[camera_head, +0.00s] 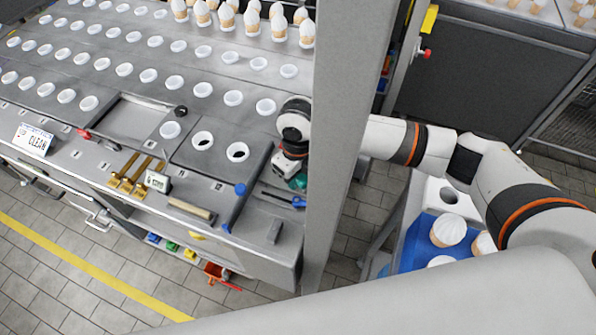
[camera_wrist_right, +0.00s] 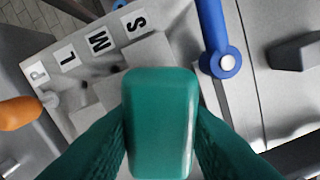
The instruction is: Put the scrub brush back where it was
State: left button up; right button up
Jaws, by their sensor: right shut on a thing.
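The scrub brush (camera_wrist_right: 160,125), a smooth teal block with rounded corners, fills the middle of the right wrist view. My right gripper (camera_head: 294,166) is shut on it, with teal textured fingers pressing on both sides. In the head view, a small green patch (camera_head: 298,182) shows under the gripper, above the right end of the grey workbench (camera_head: 262,250). The brush's underside is hidden, and I cannot tell whether it touches the bench. My left gripper is not in view.
A grey post (camera_head: 345,130) stands in front of my right forearm. A blue-ended lever (camera_wrist_right: 213,40), a dark block (camera_wrist_right: 297,52) and letter labels (camera_wrist_right: 100,42) lie near the brush. A wooden-handled tool (camera_head: 190,208) and a CLEAN sign (camera_head: 33,140) are further left.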

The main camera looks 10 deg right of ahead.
jog(key=shift+f, duration=0.1)
jog(key=shift+f, duration=0.1)
jog(key=o, duration=0.9)
jog(key=shift+o, duration=0.2)
jog(key=shift+r, duration=0.3)
notch_tip(320, 180, up, 12)
jog(key=b, duration=0.3)
jog(key=shift+f, duration=0.1)
